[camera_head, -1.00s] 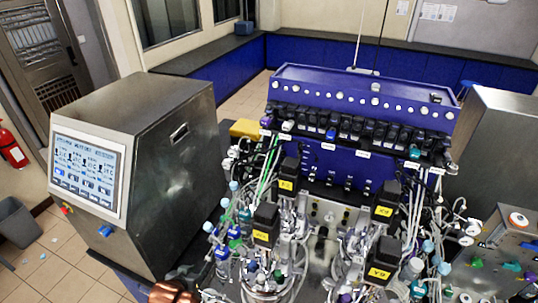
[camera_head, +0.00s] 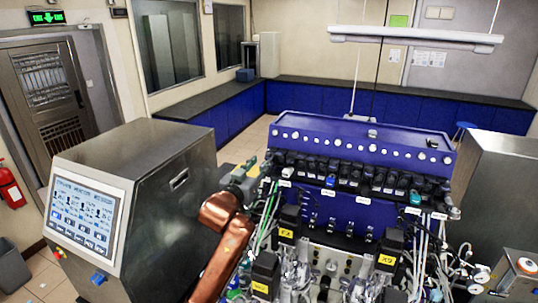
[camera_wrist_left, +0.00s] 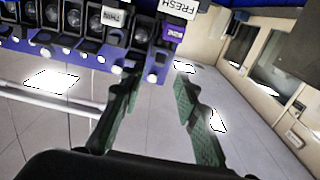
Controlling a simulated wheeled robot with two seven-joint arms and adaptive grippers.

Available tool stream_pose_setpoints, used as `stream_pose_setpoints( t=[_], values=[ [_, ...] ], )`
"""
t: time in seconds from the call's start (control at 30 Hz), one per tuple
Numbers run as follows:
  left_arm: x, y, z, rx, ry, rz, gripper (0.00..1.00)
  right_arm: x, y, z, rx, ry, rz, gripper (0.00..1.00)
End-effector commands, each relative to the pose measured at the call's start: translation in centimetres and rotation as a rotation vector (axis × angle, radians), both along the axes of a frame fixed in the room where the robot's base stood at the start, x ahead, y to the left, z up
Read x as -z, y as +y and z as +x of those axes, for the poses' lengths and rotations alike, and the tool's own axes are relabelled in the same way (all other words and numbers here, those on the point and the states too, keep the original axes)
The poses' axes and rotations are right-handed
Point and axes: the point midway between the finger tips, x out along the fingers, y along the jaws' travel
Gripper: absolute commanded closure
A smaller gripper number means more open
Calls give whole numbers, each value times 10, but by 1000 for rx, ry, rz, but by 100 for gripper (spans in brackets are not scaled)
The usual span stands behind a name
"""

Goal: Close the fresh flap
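A white label reading FRESH (camera_wrist_left: 180,5) shows at the top of the left wrist view, cut by the frame edge. It is at the end of a row of dark pump heads (camera_wrist_left: 92,20) on the blue unit. I cannot make out whether the flap there is open or shut. My left gripper (camera_wrist_left: 156,76) has two green fingers spread apart with nothing between them, just short of the row's end. In the head view the left gripper (camera_head: 246,176) is at the left end of the pump row on the blue bioreactor unit (camera_head: 365,140). My right gripper is not in view.
A steel cabinet with a touchscreen (camera_head: 84,216) stands left of my copper-coloured arm. Tubes and vessels with yellow-labelled black blocks (camera_head: 265,273) crowd the front of the blue unit. Another steel cabinet (camera_head: 498,150) stands at the right.

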Motion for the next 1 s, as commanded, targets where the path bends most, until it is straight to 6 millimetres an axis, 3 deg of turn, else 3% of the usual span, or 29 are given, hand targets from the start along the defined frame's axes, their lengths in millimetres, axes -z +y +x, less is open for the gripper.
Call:
stream_pose_setpoints(
  t=[0.53,0.93,1.0],
  values=[
    [-5,-23,65,2,-2,0,71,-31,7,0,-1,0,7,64],
    [-3,-25,73,2,-3,0,71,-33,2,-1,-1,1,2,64],
    [-3,-25,73,2,-3,0,75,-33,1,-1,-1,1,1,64]
  ],
)
